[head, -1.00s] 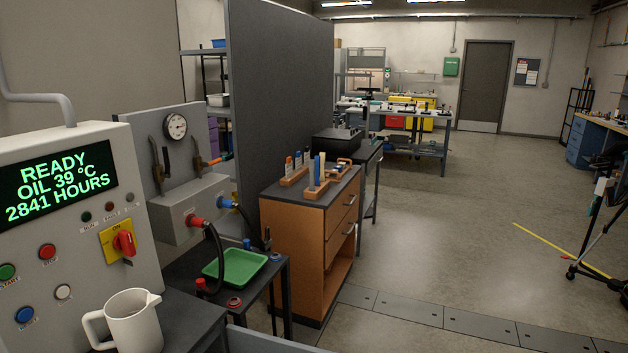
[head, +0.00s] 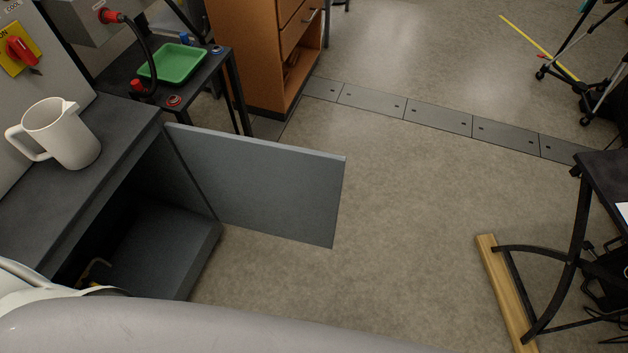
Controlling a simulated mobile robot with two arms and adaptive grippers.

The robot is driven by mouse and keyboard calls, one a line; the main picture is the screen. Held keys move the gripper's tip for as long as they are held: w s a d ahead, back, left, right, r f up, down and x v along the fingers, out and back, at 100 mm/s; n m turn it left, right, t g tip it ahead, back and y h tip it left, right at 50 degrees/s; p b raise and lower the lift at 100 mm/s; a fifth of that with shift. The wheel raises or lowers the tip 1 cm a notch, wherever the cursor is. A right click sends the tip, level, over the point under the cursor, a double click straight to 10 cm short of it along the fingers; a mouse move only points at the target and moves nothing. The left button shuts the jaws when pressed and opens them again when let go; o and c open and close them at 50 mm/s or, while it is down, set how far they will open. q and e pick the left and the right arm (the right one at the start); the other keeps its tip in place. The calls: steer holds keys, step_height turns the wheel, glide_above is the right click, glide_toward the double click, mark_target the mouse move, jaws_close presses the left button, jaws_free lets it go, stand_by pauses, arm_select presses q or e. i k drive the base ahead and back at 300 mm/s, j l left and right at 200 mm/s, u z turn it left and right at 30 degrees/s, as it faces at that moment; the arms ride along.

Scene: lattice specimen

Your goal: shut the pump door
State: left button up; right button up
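The pump door (head: 265,180) is a flat grey panel standing wide open in the head view. It is hinged at its left edge on the grey pump cabinet (head: 95,165) and sticks out to the right over the floor. The cabinet's dark inside shows, with a small brass-coloured part low at the left. A pale rounded surface, likely part of my own body, covers the bottom edge of the picture. Neither of my grippers is in view.
A white jug (head: 62,133) stands on the cabinet top. Behind the door are a small black table with a green tray (head: 173,63) and a wooden drawer cabinet (head: 262,50). A black-framed table (head: 580,230) stands at the right. The floor (head: 410,200) between is clear.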

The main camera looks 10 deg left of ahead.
mark_target(288, 191)
steer(key=i+l+z, duration=0.75)
steer(key=i, duration=0.2)
steer(key=i+u, duration=0.25)
steer(key=u, duration=0.15)
steer(key=i+l+u, duration=0.1)
steer(key=i+u, duration=0.3)
steer(key=i+l+u, duration=0.1)
steer(key=u, duration=0.25)
steer(key=i+u, duration=0.15)
steer(key=u, duration=0.35)
steer(key=i+l+u, duration=0.15)
steer(key=u, duration=0.35)
steer(key=i+l+u, duration=0.1)
steer(key=l+u, duration=0.15)
steer(key=u, duration=0.25)
steer(key=i+l+u, duration=0.1)
steer(key=u, duration=0.4)
steer(key=i+l+u, duration=0.1)
steer(key=l+u, duration=0.55)
steer(key=u, duration=0.25)
steer(key=l+u, duration=0.45)
steer(key=j, duration=0.1)
